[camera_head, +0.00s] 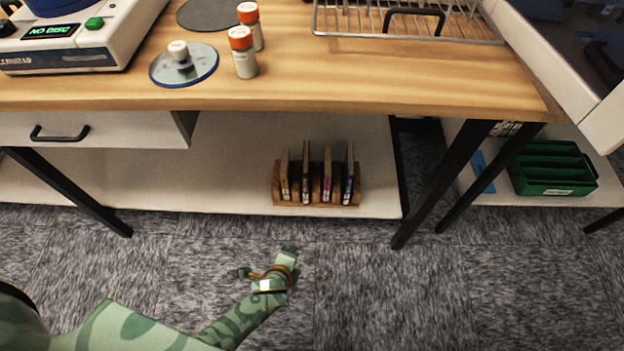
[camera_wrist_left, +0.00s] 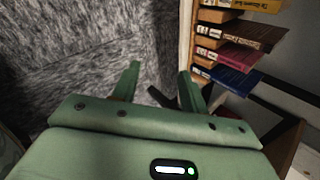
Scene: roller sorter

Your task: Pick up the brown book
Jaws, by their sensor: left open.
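The brown book (camera_head: 306,172) stands upright in a wooden rack (camera_head: 290,203) on the low white shelf, second from the left among several books. It also shows in the left wrist view (camera_wrist_left: 242,33) at the upper right, between a yellow book and a red one. My left gripper (camera_head: 266,262) is open and empty over the carpet, in front of the shelf and a little left of the rack. In the left wrist view its fingers (camera_wrist_left: 159,72) are apart with carpet between them, and the books lie beyond the right finger. My right gripper is out of view.
A yellow book (camera_head: 285,176), a red book (camera_head: 327,176) and a blue book (camera_head: 348,177) share the rack. The wooden tabletop (camera_head: 400,85) overhangs the shelf (camera_head: 230,190). Black table legs (camera_head: 440,185) stand to the right. The shelf left of the rack is clear.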

